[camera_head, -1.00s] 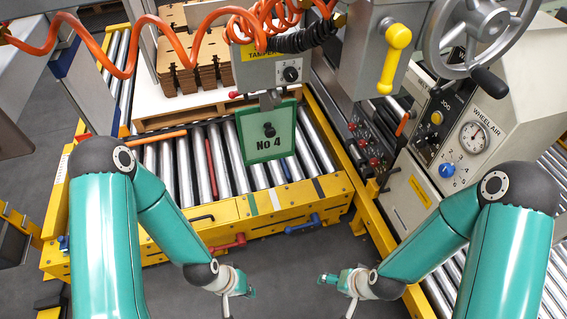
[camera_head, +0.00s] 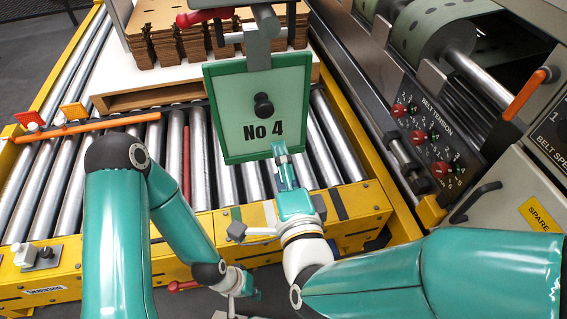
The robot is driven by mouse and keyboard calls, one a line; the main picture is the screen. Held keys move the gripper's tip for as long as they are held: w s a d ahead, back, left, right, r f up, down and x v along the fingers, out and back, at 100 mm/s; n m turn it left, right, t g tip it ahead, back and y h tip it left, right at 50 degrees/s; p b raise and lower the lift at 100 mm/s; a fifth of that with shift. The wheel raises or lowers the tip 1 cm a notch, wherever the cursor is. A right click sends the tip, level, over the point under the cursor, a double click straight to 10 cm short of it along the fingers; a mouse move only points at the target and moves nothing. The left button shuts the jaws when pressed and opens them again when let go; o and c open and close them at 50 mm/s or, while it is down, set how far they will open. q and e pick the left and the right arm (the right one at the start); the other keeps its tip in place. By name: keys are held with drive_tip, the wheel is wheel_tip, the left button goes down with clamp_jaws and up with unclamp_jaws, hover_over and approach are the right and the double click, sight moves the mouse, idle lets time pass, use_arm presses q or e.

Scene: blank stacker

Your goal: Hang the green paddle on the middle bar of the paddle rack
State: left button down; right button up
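A green-framed plate marked No 4 (camera_head: 290,103), with a black knob in its middle, hangs upright below a grey bracket (camera_head: 262,40). It is the only green panel I see, and I take it for the green paddle. My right gripper (camera_head: 282,158) points up at the plate's lower edge and overlaps it in the view. I cannot tell whether it touches the plate, or whether its fingers are open or shut. My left gripper (camera_head: 250,285) is low, in front of the yellow frame, apart from the plate. Its finger opening is unclear. I cannot make out a rack with a middle bar.
A roller conveyor (camera_head: 200,165) in a yellow frame (camera_head: 360,205) lies below the plate. Stacked brown boards (camera_head: 170,45) stand behind on a white-topped pallet (camera_head: 110,85). A belt-tension panel (camera_head: 430,150) with red knobs is close on the right. An orange bar (camera_head: 90,127) lies left.

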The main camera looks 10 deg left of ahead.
drive_tip(key=p, duration=0.3)
approach(266, 113)
drive_tip(key=shift+x, duration=1.45)
drive_tip(key=shift+w+a+f+m+b, duration=0.1)
drive_tip(key=shift+w+a+m+b, duration=0.1)
drive_tip(key=shift+w, duration=0.2)
drive_tip(key=shift+w+a+f+m+b, duration=0.1)
drive_tip(key=shift+w+a+f, duration=0.05)
drive_tip(key=shift+w, duration=0.25)
use_arm(q)
drive_tip(key=shift+w+d+r+b, duration=0.1)
drive_tip(key=shift+w+r+b, duration=0.05)
drive_tip(key=shift+w+b, duration=0.45)
use_arm(e)
drive_tip(key=shift+x, duration=2.35)
use_arm(q)
drive_tip(key=shift+s, duration=0.1)
use_arm(e)
drive_tip(key=shift+r, duration=0.15)
use_arm(q)
drive_tip(key=shift+f+b, duration=0.45)
drive_tip(key=shift+b, duration=0.05)
use_arm(e)
drive_tip(key=shift+s, duration=0.1)
clamp_jaws()
